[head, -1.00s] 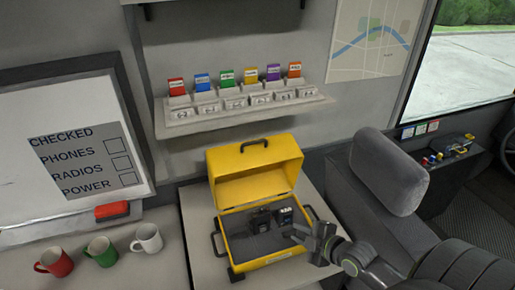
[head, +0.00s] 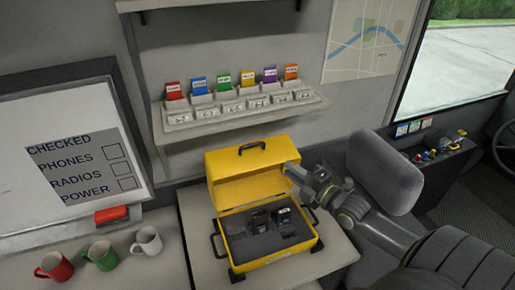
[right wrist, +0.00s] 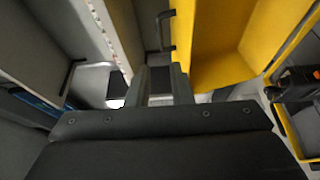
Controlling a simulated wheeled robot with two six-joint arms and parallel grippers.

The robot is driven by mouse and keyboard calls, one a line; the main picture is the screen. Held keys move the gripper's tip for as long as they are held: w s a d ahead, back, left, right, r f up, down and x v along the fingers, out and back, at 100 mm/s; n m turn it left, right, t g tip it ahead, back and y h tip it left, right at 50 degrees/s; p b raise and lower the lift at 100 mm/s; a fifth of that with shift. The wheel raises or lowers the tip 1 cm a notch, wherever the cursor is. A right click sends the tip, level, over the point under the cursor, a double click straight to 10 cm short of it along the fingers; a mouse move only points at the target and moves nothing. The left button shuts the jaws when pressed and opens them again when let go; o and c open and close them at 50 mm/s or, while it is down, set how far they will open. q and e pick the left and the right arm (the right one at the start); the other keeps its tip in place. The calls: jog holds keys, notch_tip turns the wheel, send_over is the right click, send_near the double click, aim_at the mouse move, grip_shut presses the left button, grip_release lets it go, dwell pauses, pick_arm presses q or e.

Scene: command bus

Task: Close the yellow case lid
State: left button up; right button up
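The yellow case (head: 268,262) stands on a light table with its lid (head: 240,168) open and raised at the back. A dark handle (head: 252,147) is on the lid's upper edge. Black radios (head: 270,217) lie in the dark foam inside. My right gripper (head: 290,171) is at the lid's right edge, above the case; I cannot tell if it touches. In the right wrist view its fingers (right wrist: 160,86) are apart with nothing seen between them. The lid (right wrist: 212,45) is just right of them, and the case rim (right wrist: 290,130) is farther right. My left gripper is not in view.
A shelf (head: 240,122) with coloured cards and labelled blocks is above the case. A grey seat (head: 385,170) stands to the right. Red, green and white mugs (head: 102,255) are at the left, below a whiteboard (head: 60,110).

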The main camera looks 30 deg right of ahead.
aim_at(258, 157)
jog(key=w+b, duration=0.3)
jog(key=w, duration=0.1)
jog(key=w+a+b, duration=0.1)
jog(key=w+b, duration=0.3)
jog(key=w+a+b, duration=0.1)
jog(key=w+b, duration=0.2)
jog(key=w, duration=0.1)
jog(key=shift+w+f, duration=0.2)
jog(key=shift+w, duration=0.05)
jog(key=shift+w+a+r+b, duration=0.1)
jog(key=shift+w+r+b, duration=0.05)
jog(key=shift+w+b, duration=0.5)
jog(key=shift+w, duration=0.1)
jog(key=shift+c, duration=0.4)
grip_shut()
